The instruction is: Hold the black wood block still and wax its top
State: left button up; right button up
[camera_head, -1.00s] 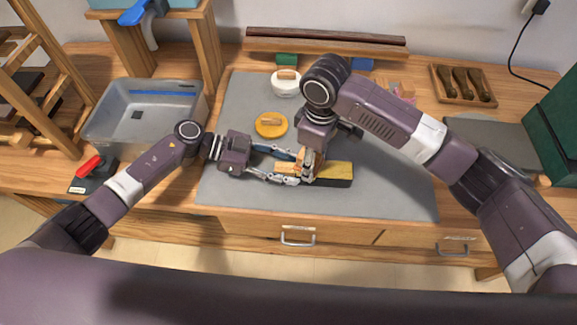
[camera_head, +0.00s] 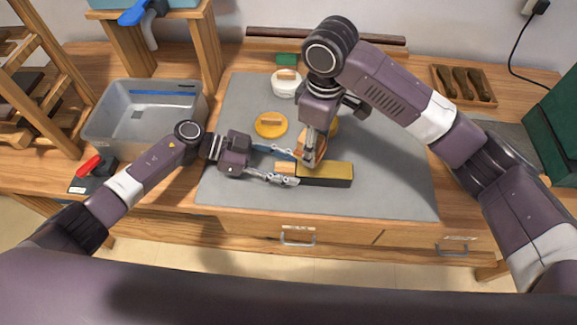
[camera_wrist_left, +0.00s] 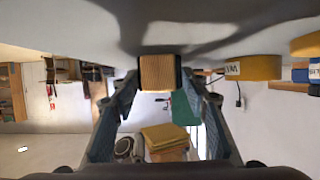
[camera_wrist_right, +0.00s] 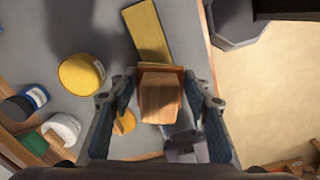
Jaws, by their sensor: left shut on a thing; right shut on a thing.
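The black wood block (camera_head: 325,184) lies on the grey mat, with a yellow top and dark front side. Its tan left end (camera_head: 285,168) is between the fingers of my left gripper (camera_head: 284,167), which is shut on it. The tan end also shows in the left wrist view (camera_wrist_left: 160,73). My right gripper (camera_head: 311,150) is shut on a wooden-handled applicator (camera_wrist_right: 160,98). Its yellow pad (camera_wrist_left: 165,138) shows apart from the block in the left wrist view, raised above it. My right fingers partly hide the applicator in the head view.
A yellow tin (camera_head: 271,125) and white jar (camera_head: 286,83) stand on the mat behind. A grey bin (camera_head: 140,120) is at left. A wooden tray of dark-handled tools (camera_head: 464,84) is at back right. The mat's right part (camera_head: 400,175) is clear.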

pick_arm(q)
jog(key=shift+f, duration=0.1)
jog(key=o, duration=1.4)
jog(key=shift+a, duration=0.1)
jog(key=v, duration=0.7)
jog(key=shift+a, duration=0.2)
